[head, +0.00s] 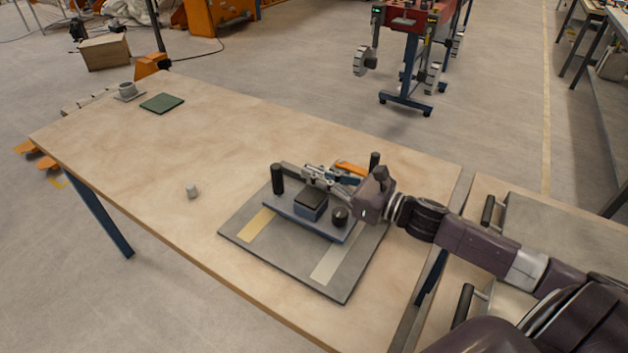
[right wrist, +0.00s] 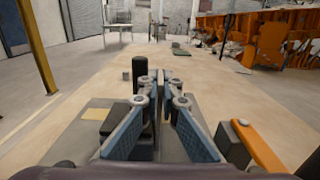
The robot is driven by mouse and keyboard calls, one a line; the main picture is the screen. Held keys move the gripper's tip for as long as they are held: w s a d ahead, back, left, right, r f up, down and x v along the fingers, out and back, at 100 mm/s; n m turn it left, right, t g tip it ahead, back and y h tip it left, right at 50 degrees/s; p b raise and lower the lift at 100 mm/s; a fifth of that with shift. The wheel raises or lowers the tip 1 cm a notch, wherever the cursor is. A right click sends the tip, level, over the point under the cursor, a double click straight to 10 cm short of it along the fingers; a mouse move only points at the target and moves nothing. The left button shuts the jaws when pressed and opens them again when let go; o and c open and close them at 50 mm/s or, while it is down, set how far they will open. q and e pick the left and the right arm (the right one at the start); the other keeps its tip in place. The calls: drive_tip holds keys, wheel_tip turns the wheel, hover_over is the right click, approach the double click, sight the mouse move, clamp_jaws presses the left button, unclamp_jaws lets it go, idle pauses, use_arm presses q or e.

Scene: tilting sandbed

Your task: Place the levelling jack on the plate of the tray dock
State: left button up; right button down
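The tray dock is a grey board (head: 320,270) on the table with a blue-grey plate (head: 325,226) on it and black posts, one (head: 278,178) at the plate's left end. A blue block with a black top (head: 310,203) stands on the plate, beside a short black knob (head: 340,216). A small grey cylinder (head: 192,191) stands alone on the table, left of the dock. I cannot tell surely which thing is the levelling jack. My right gripper (head: 290,171) is above the dock's far side; in the right wrist view its fingertips (right wrist: 159,76) are together with nothing visible between them. My left gripper is out of view.
An orange bar (head: 351,168) lies close beside the right gripper; it also shows in the right wrist view (right wrist: 260,150). A dark green square (head: 162,103) and a grey round piece (head: 126,90) are at the table's far left. The table's left-middle is mostly clear.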

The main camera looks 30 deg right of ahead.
wheel_tip(320, 180, down, 2)
drive_tip(key=shift+w+f, duration=0.1)
drive_tip(key=shift+f, duration=0.2)
drive_tip(key=c, duration=2.2)
unclamp_jaws()
drive_tip(key=shift+o, duration=0.2)
